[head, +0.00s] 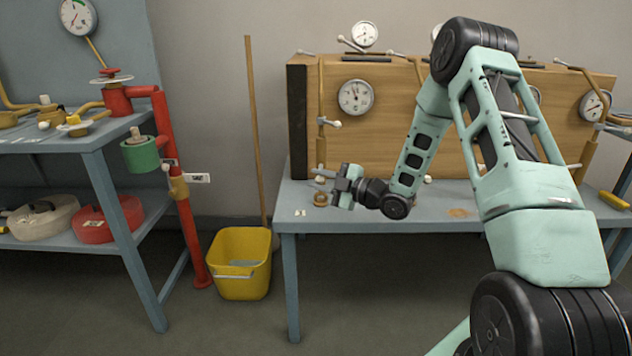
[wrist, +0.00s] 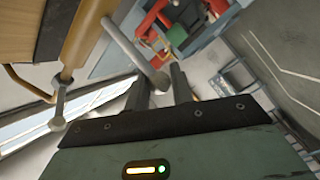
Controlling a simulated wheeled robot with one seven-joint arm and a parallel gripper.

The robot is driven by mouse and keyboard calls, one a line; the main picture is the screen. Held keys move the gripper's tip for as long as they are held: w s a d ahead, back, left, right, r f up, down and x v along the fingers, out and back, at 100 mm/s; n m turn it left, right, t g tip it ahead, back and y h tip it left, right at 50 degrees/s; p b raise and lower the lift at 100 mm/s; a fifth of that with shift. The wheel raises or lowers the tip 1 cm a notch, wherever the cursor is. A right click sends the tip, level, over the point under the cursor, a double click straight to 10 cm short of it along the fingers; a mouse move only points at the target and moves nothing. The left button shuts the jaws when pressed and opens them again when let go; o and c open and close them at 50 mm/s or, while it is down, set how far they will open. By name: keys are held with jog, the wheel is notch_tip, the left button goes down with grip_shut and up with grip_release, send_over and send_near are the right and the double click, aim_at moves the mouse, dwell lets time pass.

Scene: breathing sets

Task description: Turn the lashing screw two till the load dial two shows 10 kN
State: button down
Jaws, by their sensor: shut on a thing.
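My gripper (head: 328,176) is at the lower left of the wooden crate, above the bench. In the wrist view, its two dark fingers (wrist: 160,88) are shut around the knobbed end of a grey cross bar (wrist: 130,48). The bar joins a brown screw body (wrist: 88,32). I take this as a lashing screw; no number is readable.
The wooden crate (head: 420,150) stands on a blue-grey bench (head: 400,212). A yellow bucket (head: 240,262) and a broom handle (head: 254,130) stand left of it. A red pipe stand (head: 175,170) and a left bench (head: 60,145) are further left.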

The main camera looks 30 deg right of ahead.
jog(key=shift+s+d+n+g+y, duration=0.25)
jog(key=shift+d+n+g+y, duration=0.1)
jog(key=shift+n+y, duration=0.2)
jog(key=shift+s+d+n+g+y, duration=0.2)
jog(key=shift+d+n+g+y, duration=0.2)
jog(key=shift+y, duration=0.25)
jog(key=c, duration=1.3)
grip_release()
jog(key=v, duration=1.7)
jog(key=shift+s+p, duration=0.2)
jog(key=shift+p, duration=0.15)
